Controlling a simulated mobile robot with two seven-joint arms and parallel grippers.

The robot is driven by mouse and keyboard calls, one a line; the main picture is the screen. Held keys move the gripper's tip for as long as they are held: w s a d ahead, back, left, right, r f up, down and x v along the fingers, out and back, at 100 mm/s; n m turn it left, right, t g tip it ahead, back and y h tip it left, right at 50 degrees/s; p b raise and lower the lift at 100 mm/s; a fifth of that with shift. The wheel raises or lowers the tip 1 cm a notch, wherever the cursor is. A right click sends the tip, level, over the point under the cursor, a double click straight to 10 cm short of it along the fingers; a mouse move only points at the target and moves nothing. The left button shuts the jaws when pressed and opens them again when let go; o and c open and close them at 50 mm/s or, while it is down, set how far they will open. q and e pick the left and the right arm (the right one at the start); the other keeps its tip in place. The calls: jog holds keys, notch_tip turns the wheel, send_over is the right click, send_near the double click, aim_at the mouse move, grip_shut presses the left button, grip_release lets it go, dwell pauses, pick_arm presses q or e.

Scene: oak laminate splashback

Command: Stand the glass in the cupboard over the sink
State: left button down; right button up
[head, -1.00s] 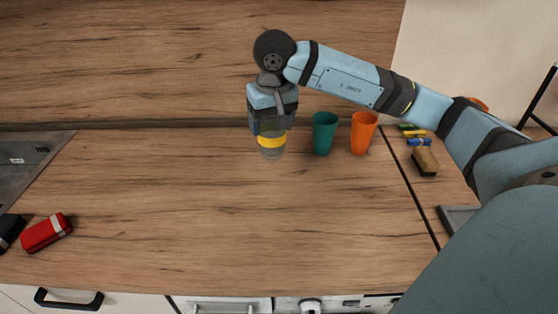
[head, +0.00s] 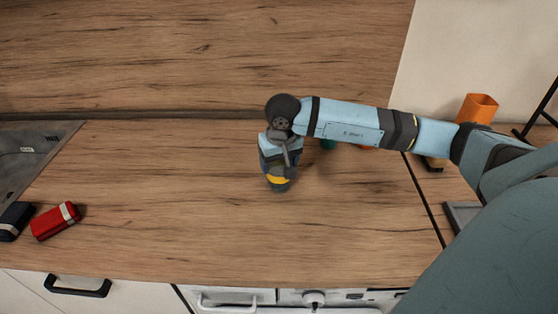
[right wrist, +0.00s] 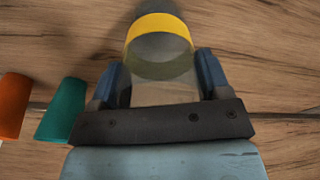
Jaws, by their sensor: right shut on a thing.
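The glass (head: 279,184) is a see-through tumbler with a yellow band, mostly covered by my right gripper (head: 280,171) in the head view. My right gripper is shut on it, over the middle of the worktop. In the right wrist view the glass (right wrist: 158,50) sits between the two dark blue fingers (right wrist: 163,78). I cannot tell how far it is above the wood. The sink (head: 32,152) is at the left edge of the head view. The cupboard is not in view. My left gripper is not in view.
A teal cup (right wrist: 62,110) and an orange cup (right wrist: 12,105) stand near the gripper, mostly hidden by my arm in the head view. A red block (head: 55,221) and a black one (head: 14,220) lie at left. An orange holder (head: 478,107) stands at right. The front worktop is clear.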

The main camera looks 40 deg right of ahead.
jog(key=o, duration=0.6)
jog(key=shift+f+b, duration=0.2)
jog(key=shift+b, duration=0.1)
jog(key=o, duration=0.4)
jog(key=shift+r, duration=0.2)
